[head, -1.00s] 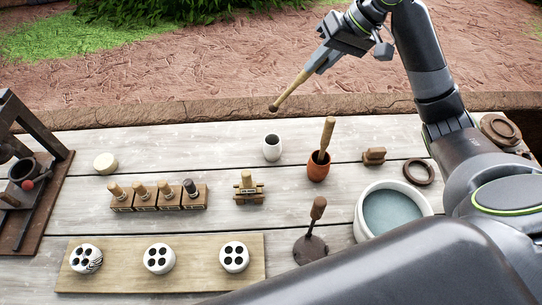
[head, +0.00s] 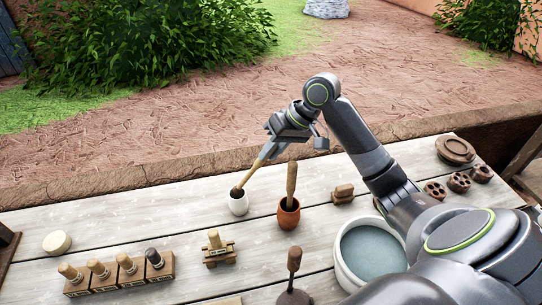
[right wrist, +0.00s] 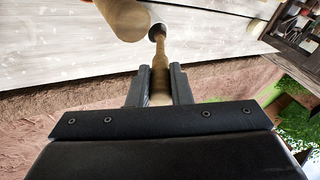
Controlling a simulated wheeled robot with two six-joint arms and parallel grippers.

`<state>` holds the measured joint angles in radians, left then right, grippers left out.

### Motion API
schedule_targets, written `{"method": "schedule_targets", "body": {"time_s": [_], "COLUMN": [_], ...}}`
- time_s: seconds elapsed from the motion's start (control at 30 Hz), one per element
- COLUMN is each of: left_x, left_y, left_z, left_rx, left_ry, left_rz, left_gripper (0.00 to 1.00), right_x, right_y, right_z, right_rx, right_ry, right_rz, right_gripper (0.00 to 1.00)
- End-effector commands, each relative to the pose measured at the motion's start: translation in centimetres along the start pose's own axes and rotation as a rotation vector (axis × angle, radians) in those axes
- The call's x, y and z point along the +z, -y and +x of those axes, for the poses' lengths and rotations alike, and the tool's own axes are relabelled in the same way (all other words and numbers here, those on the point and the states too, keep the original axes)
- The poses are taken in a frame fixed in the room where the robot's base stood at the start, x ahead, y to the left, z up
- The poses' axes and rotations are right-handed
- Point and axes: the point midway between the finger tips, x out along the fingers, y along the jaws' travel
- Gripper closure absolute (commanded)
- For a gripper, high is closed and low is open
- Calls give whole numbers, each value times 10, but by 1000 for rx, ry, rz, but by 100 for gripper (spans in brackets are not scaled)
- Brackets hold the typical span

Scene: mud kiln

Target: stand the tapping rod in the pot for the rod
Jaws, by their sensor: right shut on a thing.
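The tapping rod (head: 253,170) is a slim wooden stick with a dark knob at its lower end. My right gripper (head: 270,153) is shut on its upper part and holds it tilted, lower end to the left. That end is at the mouth of a small white pot (head: 238,206); I cannot tell how far inside it is. In the right wrist view the rod (right wrist: 160,66) runs from my jaws (right wrist: 160,88) to the pot's dark mouth. My left gripper is not in view.
A terracotta pot (head: 289,218) holding a wooden-handled tool (head: 291,182) stands just right of the white pot. A white basin of water (head: 345,262), a small wooden block (head: 343,193) and a row of stamps (head: 127,277) are also on the table.

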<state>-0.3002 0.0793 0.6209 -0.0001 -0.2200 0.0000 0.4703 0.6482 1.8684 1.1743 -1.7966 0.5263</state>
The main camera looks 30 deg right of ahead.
Motion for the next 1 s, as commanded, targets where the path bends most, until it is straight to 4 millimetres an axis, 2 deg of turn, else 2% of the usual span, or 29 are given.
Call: {"method": "schedule_targets", "body": {"time_s": [0.13, 0.87, 0.9, 1.0], "left_x": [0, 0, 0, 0], "left_y": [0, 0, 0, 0], "left_z": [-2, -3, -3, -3], "left_rx": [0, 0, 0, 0], "left_ry": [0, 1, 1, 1], "left_rz": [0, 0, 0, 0], "left_gripper": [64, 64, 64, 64], "right_x": [5, 7, 8, 8], "right_y": [-8, -14, -14, -14], "right_z": [16, 26, 26, 26], "right_rx": [-1, 0, 0, 0], "right_ry": [1, 0, 0, 0], "right_rz": [2, 0, 0, 0], "right_gripper": [100, 100, 78, 65]}}
